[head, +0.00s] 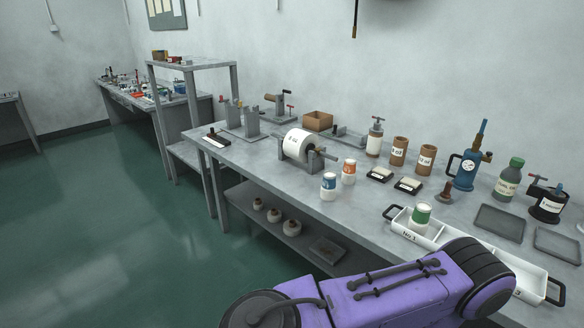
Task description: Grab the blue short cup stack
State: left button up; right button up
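The blue short cup stack (328,186) is a small white stack with a blue band. It stands upright near the front edge of the grey workbench (260,160). A similar orange-banded stack (348,171) stands just behind it to the right. A green-banded stack (421,216) stands in the left part of a white tray. Neither gripper is in view. Only a purple link of my own arm shows at the bottom, in front of the bench.
The white tray (396,224) with black handles lies at the bench's front right, partly hidden by my arm. A white roll (297,145) on a stand is left of the cups. Brown canisters (399,151) and a blue pump (468,166) stand behind. Green floor (120,220) is clear at left.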

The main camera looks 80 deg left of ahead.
aim_at(327, 189)
jog(key=k, duration=0.35)
jog(key=u, duration=0.95)
